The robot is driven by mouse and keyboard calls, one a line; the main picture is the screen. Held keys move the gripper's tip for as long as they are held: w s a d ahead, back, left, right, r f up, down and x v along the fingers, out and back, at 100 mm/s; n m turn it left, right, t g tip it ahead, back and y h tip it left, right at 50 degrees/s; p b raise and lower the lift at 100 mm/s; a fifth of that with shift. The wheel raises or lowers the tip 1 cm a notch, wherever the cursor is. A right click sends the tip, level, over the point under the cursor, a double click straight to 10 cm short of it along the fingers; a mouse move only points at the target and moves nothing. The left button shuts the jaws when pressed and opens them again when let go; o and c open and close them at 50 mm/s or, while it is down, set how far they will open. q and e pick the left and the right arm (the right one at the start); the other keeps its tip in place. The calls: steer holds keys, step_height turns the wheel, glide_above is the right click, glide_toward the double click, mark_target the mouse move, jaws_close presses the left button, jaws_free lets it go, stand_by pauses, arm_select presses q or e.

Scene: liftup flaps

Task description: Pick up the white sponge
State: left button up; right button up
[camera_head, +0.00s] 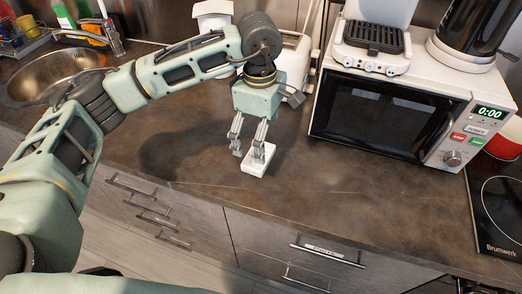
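The white sponge (254,169) is a small pale block lying flat on the dark countertop, near its front edge and left of the microwave. My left gripper (248,152) comes down over it from above, with its two fingers apart. One finger is at the left side of the sponge. The other overlaps the sponge's top in the picture and hides part of it. I cannot tell whether either finger touches it. My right gripper is not in view.
A white microwave (385,115) with a grill (373,45) and a kettle (475,30) on top stands at right. A white toaster (292,55) is behind my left gripper. A sink (55,75) is at left, a cooktop (502,205) at far right. The counter (340,190) before the microwave is clear.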

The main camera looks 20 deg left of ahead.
mark_target(248, 165)
arm_select(q)
steer(key=shift+w+a+f, duration=0.15)
steer(key=shift+a+f, duration=0.05)
steer(key=shift+a, duration=0.2)
step_height(248, 165, down, 6)
steer(key=p, duration=0.2)
steer(key=shift+a+f+p, duration=0.1)
steer(key=shift+f+p, duration=0.05)
steer(key=shift+p, duration=0.15)
steer(key=shift+f, duration=0.4)
steer(key=c, duration=0.9)
